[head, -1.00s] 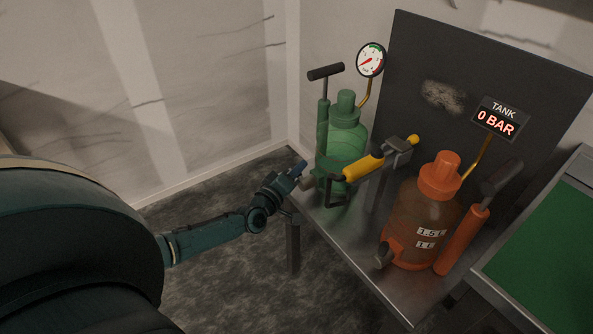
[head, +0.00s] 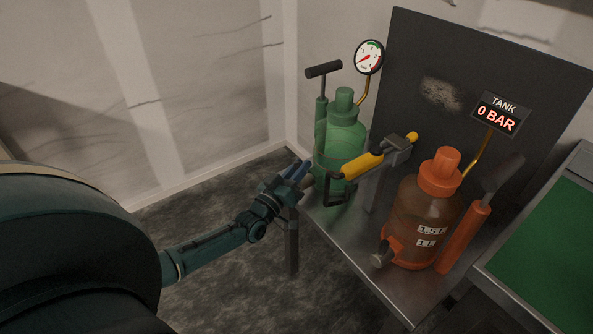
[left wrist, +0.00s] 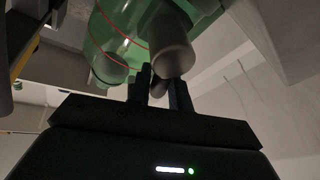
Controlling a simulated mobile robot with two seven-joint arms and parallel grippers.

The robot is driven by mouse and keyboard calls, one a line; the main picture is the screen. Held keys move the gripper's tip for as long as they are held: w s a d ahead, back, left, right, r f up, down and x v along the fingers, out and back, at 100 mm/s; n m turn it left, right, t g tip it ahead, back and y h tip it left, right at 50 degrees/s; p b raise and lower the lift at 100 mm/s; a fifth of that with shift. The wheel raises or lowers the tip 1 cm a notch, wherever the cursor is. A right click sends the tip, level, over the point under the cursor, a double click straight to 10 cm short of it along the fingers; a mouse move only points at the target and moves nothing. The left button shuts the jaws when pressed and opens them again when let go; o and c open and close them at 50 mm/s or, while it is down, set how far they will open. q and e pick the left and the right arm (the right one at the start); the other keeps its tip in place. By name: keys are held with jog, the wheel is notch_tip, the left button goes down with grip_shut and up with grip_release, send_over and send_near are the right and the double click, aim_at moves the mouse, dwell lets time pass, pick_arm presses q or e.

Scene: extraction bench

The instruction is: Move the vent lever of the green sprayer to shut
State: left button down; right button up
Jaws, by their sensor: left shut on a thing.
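The green sprayer (head: 341,138) stands upright at the back left of the metal bench. It also shows from below in the left wrist view (left wrist: 120,30). My left gripper (head: 297,174) is low at its left side. In the left wrist view my left gripper (left wrist: 160,95) is shut on the vent lever, a small dark piece below a grey rounded stub (left wrist: 166,48). In the head view a grey end of the vent lever (head: 308,181) shows beside the fingertips; the rest is hidden. I cannot tell the lever's exact angle. My right gripper is not in view.
An orange sprayer (head: 427,211) stands nearer on the bench (head: 345,240). A yellow-handled wand (head: 362,165) sits between the sprayers. A round gauge (head: 369,57) rises behind the green one. A sign (head: 498,115) reads TANK 0 BAR. A green-topped table (head: 545,250) is at right.

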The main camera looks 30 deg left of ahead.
pick_arm(q)
jog(key=m, duration=0.1)
jog(key=d+m+h, duration=0.1)
jog(key=m, duration=0.1)
jog(key=shift+s+t+b, duration=0.2)
jog(key=shift+t+b, duration=0.1)
jog(key=shift+b, duration=0.1)
jog(key=shift+s+d+r+m+h+b, duration=0.1)
jog(key=shift+d+m+h+b, duration=0.1)
jog(key=shift+m+h, duration=0.45)
jog(key=shift+s+d+r+m+h+b, duration=0.1)
jog(key=shift+m+h+b, duration=0.15)
jog(key=shift+m, duration=0.7)
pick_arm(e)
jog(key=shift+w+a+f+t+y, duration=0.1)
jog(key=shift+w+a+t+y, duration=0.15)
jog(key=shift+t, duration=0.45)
pick_arm(q)
jog(key=shift+d+m, duration=0.1)
jog(key=shift+m, duration=0.2)
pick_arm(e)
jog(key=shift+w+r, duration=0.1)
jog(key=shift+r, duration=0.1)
pick_arm(q)
jog(key=c, duration=1.3)
grip_release()
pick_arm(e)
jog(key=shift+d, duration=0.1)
